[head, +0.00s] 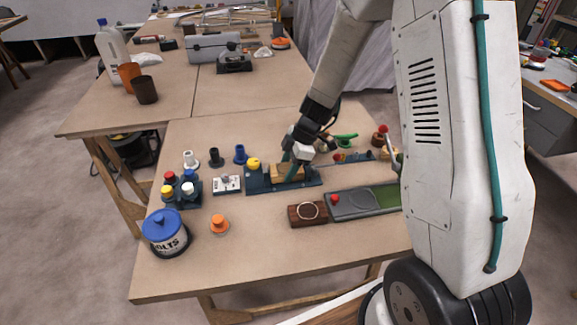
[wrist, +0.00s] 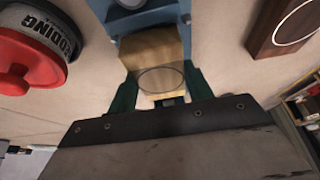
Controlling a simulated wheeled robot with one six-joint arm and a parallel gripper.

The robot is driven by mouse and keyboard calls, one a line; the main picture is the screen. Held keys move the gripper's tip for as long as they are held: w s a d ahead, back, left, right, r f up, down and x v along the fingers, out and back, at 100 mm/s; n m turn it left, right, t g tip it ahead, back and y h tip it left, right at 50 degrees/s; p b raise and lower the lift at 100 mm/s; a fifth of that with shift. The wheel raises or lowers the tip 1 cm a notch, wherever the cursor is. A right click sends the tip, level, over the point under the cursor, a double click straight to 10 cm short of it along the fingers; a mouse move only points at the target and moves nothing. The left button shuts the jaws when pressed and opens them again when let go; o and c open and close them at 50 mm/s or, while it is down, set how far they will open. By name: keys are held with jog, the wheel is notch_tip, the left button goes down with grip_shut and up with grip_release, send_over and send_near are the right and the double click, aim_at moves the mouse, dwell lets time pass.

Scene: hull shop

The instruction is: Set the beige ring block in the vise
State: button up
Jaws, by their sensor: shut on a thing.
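The beige ring block (wrist: 157,55) is a pale wooden block with a thin dark ring outline on its face. My gripper (wrist: 162,92) is shut on it, with a green finger on each side. In the head view the block (head: 285,173) sits under my gripper (head: 291,164), at the blue vise (head: 256,186) on the near table. The wrist view shows the blue vise body (wrist: 112,13) just beyond the block. The block's underside is hidden, so I cannot tell whether it rests in the vise or is held just above.
A dark brown block with a pale ring (head: 308,214) lies in front of the vise, beside a grey tray (head: 352,205). A white switch box (head: 227,184) and several coloured knobs stand left. A blue-lidded tin (head: 166,233) stands front left. The table's front middle is clear.

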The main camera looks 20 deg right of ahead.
jog(key=shift+f, duration=0.55)
dwell(0.5)
jog(key=o, duration=0.7)
jog(key=shift+o, duration=0.2)
jog(key=v, duration=1.1)
dwell(0.5)
